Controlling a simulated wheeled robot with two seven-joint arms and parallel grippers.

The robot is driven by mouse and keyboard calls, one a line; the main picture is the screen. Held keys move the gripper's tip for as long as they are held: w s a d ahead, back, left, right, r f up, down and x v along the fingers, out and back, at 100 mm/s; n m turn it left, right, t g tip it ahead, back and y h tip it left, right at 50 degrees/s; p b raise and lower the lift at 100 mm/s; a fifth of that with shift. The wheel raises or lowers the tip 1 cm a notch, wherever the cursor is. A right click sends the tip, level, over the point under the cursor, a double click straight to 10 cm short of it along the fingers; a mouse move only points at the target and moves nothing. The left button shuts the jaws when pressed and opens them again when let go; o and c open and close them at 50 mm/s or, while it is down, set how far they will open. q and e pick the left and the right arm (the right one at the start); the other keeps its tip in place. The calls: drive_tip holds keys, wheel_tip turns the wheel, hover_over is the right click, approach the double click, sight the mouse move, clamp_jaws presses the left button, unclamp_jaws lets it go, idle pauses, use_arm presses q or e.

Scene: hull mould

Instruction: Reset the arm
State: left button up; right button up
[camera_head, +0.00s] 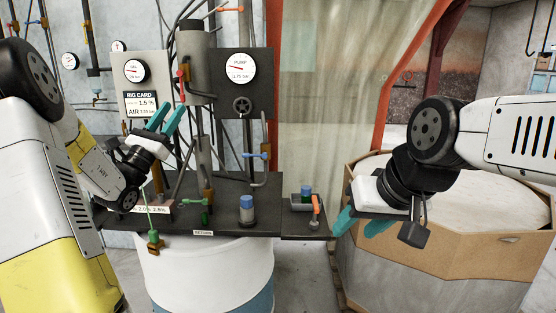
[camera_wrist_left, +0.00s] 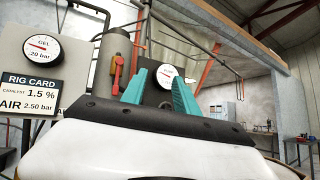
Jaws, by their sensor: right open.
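My left gripper (camera_head: 167,117) is raised in front of the rig panel, its teal fingers pointing up and slightly right. Its fingers also show in the left wrist view (camera_wrist_left: 158,88), where they stand apart with nothing between them, so it is open and empty. My right gripper (camera_head: 361,222) hangs at the right of the bench, in front of the large mould (camera_head: 430,245). Its teal fingers point down and left, apart and empty.
The dark bench (camera_head: 267,222) carries a blue-capped bottle (camera_head: 247,209), a green-handled valve (camera_head: 194,201) and a small tray with an orange-handled tool (camera_head: 316,208). Behind are the pump gauge (camera_head: 238,67), rig card (camera_head: 141,104), red-handled valve (camera_head: 181,84) and blue-handled valve (camera_head: 256,155). A white drum (camera_head: 205,268) stands below.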

use_arm(q)
drive_tip(key=s+d+f+m+g+h, duration=0.2)
drive_tip(key=s+d+m+g, duration=0.35)
drive_tip(key=d, duration=0.25)
drive_tip(key=s+d+f+m+g+h, duration=0.1)
drive_tip(key=s+d+m+g, duration=0.4)
drive_tip(key=d, duration=0.4)
drive_tip(key=s+d+f+m+g+h, duration=0.2)
drive_tip(key=s+d+m+g, duration=0.2)
drive_tip(key=d+m+g, duration=0.3)
drive_tip(key=s+d+f+m+g+y, duration=0.1)
drive_tip(key=s+f+m+g+y, duration=0.35)
drive_tip(key=s+f+y, duration=0.55)
drive_tip(key=s+a+m+t+y, duration=0.4)
drive_tip(key=a+m, duration=0.3)
drive_tip(key=a, duration=0.3)
drive_tip(key=shift+s+a+t+y, duration=0.25)
drive_tip(key=shift+a+t+y, duration=0.05)
drive_tip(key=shift+t, duration=0.2)
